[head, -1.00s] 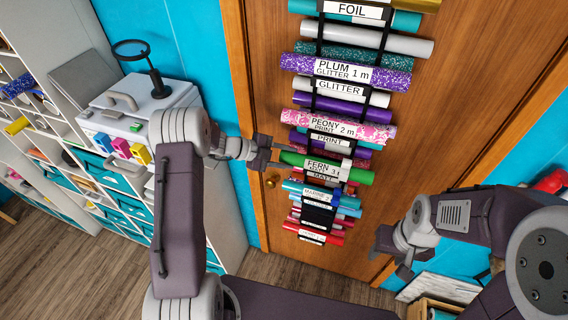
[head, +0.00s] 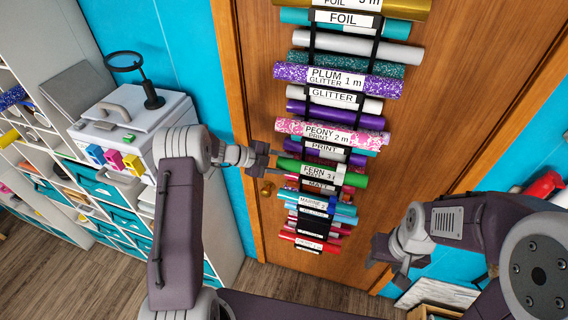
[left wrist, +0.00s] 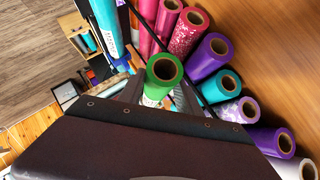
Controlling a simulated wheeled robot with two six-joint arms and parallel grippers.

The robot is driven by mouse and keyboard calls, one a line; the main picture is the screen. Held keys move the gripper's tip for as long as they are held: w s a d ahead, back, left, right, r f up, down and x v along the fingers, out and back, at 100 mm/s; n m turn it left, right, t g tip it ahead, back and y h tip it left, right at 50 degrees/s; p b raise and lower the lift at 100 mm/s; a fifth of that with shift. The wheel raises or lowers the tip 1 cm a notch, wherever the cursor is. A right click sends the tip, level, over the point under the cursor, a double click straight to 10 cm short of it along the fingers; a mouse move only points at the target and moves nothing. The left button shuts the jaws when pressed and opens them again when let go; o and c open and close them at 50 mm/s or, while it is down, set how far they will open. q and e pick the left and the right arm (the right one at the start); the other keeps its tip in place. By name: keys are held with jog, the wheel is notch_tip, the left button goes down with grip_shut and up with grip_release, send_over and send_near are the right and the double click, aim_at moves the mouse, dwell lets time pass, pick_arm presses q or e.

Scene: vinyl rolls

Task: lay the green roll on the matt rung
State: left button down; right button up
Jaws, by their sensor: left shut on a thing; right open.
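The green roll (head: 350,179), with a white label reading FERN, lies across the front of the door rack just above the strip labelled MATT, the matt rung (head: 318,186). I cannot tell whether it touches the rung. My left gripper (head: 272,160) is shut on the green roll near its left end. In the left wrist view the roll's open end (left wrist: 163,69) points at the camera, with the fingers (left wrist: 160,92) on either side, partly hidden by my wrist. My right gripper (head: 384,256) is open and empty, low and right of the rack.
The pink patterned PEONY roll (head: 350,136) and a purple roll are just above the green roll. Blue and red rolls (head: 310,238) hang below. The rack is on a wooden door (head: 450,60) with a knob (head: 266,189). A white cabinet with a magnifier (head: 124,62) stands left.

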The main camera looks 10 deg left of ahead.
pick_arm(q)
jog(key=shift+f, duration=0.25)
jog(key=c, duration=0.7)
grip_release()
jog(key=shift+c, duration=0.2)
jog(key=shift+s+a+b, duration=0.15)
jog(key=shift+a+b, duration=0.2)
jog(key=shift+b, duration=0.1)
jog(key=b+v, duration=0.2)
jog(key=v, duration=0.1)
jog(key=shift+a+r, duration=0.15)
jog(key=shift+a, duration=0.1)
jog(key=p+v, duration=0.1)
jog(key=v, duration=0.4)
jog(key=shift+s+d+p, duration=0.1)
jog(key=shift+d+p, duration=0.05)
jog(key=shift+p, duration=0.15)
jog(key=shift+d, duration=0.1)
